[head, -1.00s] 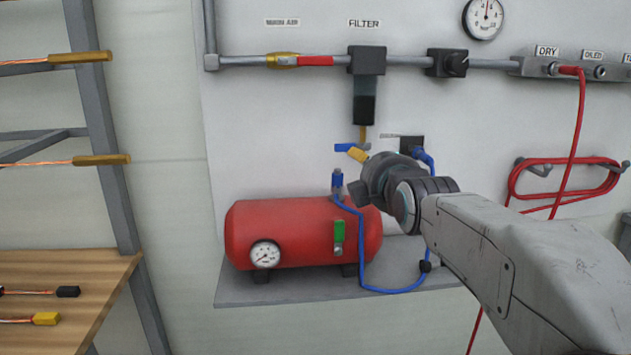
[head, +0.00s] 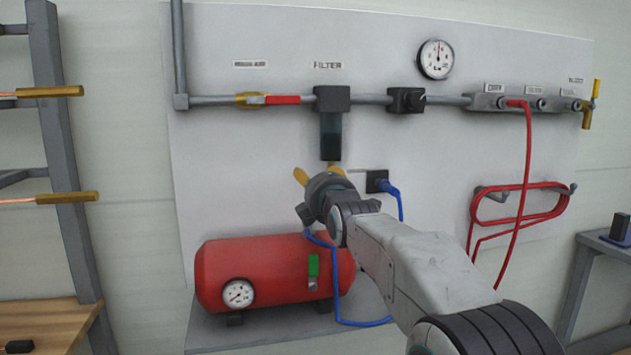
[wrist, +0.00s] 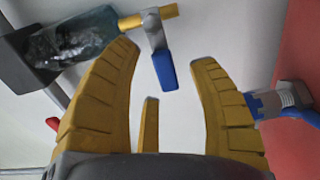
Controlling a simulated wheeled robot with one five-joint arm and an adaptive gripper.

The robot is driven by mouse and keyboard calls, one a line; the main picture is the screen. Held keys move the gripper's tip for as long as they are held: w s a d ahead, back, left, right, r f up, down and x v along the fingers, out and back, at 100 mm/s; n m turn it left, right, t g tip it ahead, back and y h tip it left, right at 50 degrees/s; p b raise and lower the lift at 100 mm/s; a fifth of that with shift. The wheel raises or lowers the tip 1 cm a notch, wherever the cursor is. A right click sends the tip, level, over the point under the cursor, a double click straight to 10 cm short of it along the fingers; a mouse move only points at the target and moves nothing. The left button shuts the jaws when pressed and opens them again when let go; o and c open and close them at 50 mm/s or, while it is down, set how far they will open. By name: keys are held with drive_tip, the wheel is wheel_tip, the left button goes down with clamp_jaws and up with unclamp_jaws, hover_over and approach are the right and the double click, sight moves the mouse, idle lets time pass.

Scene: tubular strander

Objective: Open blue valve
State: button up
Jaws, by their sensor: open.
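The blue valve handle (wrist: 163,70) hangs from a brass fitting (wrist: 148,17) below the filter's dark bowl (wrist: 75,48). In the wrist view it lies in the gap between my gripper's yellow fingers, near the fingertips, with space on both sides. My gripper (wrist: 168,55) is open and empty. In the head view my gripper (head: 318,173) is just under the filter (head: 331,135) and hides the blue handle. I cannot tell how deep the handle lies between the fingers.
A red tank (head: 262,270) stands below on a shelf. A blue hose fitting (wrist: 268,102) is close beside my right finger in the wrist view. A blue hose (head: 345,290) loops down near my arm. A red-handled valve (head: 283,99) is on the pipe above.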

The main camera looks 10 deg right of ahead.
drive_tip(key=shift+w, duration=0.35)
clamp_jaws()
idle(0.5)
